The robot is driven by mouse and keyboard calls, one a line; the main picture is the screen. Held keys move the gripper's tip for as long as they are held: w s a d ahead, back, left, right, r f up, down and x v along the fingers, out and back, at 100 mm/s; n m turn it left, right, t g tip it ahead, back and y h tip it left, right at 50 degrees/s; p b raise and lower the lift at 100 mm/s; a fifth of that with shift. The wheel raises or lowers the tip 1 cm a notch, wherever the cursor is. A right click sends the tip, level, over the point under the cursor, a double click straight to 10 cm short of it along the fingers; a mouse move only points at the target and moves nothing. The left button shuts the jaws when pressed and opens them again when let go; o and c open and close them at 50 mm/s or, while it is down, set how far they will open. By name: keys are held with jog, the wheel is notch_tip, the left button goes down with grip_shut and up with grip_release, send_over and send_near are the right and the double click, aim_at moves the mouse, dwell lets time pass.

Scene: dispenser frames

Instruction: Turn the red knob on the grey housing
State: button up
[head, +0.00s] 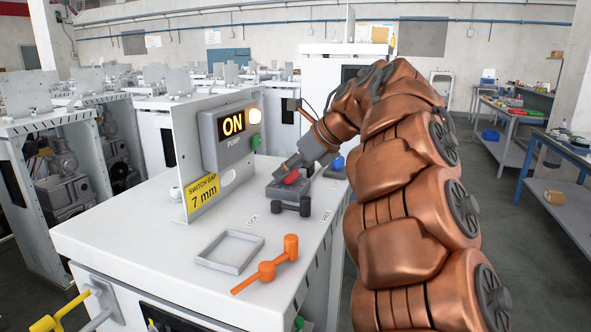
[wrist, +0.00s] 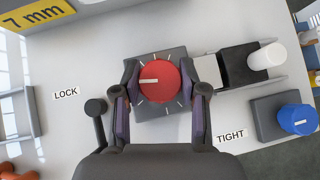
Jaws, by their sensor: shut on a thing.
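The red knob (wrist: 160,81) sits on its square grey housing (wrist: 150,56), with tick marks around the knob. The knob's white pointer line points left in the wrist view. My gripper (wrist: 160,88) has one finger on each side of the knob and is shut on it. In the head view, the red knob (head: 291,177) is partly covered by my gripper (head: 297,168), which comes down from the upper right. The grey housing (head: 283,192) stands on the white cabinet top.
A dark ball-ended lever (wrist: 97,108) is left of the knob. A blue knob (wrist: 298,119) and a white-capped part (wrist: 266,57) are at right. An "ON" panel (head: 232,126), grey tray (head: 230,251) and orange handle (head: 266,268) share the white cabinet top (head: 140,222).

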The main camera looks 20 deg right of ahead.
jog(key=o, duration=0.8)
jog(key=shift+a+f, duration=0.1)
jog(key=shift+f, duration=0.15)
jog(key=shift+o, duration=0.4)
jog(key=shift+r, duration=0.1)
jog(key=shift+r, duration=0.1)
jog(key=v, duration=1.2)
jog(key=shift+w, duration=0.1)
